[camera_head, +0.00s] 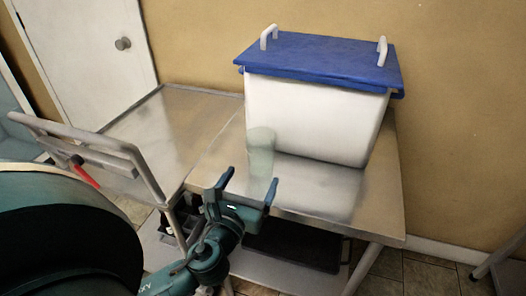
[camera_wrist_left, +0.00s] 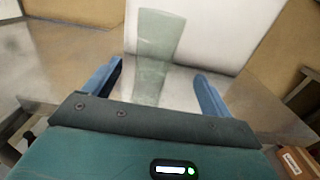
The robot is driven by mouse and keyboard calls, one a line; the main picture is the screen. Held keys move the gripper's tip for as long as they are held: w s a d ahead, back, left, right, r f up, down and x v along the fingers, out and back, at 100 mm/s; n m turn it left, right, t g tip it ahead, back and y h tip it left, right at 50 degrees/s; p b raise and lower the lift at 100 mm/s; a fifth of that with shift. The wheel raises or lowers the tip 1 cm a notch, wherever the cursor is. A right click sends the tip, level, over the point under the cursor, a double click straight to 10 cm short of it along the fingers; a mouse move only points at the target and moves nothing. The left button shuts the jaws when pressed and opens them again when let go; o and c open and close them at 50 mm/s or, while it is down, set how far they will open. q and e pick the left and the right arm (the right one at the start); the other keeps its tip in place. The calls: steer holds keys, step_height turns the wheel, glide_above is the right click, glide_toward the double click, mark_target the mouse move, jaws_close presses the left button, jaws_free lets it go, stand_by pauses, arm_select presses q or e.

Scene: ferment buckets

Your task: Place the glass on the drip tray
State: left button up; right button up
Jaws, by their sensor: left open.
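A pale green, see-through glass (camera_head: 261,148) stands upright on the steel table, in front of the white bucket. My left gripper (camera_head: 248,184) is open at the table's front edge, just in front of the glass, with its fingers pointing toward it. In the left wrist view the glass (camera_wrist_left: 154,62) appears between the two blue fingertips (camera_wrist_left: 158,70), apart from both and beyond them. Nothing is held. A dark flat tray (camera_head: 290,245) lies under the table; I cannot tell if it is the drip tray. My right gripper is not in view.
A large white bucket (camera_head: 305,112) with a blue lid (camera_head: 320,57) and white handles fills the back of the table. The steel table (camera_head: 175,125) is clear to the left. A grey metal frame (camera_head: 85,150) with a red part stands at the left.

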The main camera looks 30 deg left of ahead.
mark_target(259, 164)
arm_select(q)
steer(key=x, duration=1.1)
steer(key=shift+w+a+f, duration=0.1)
steer(key=shift+a+f, duration=0.05)
steer(key=shift+a, duration=0.2)
steer(key=shift+c, duration=0.5)
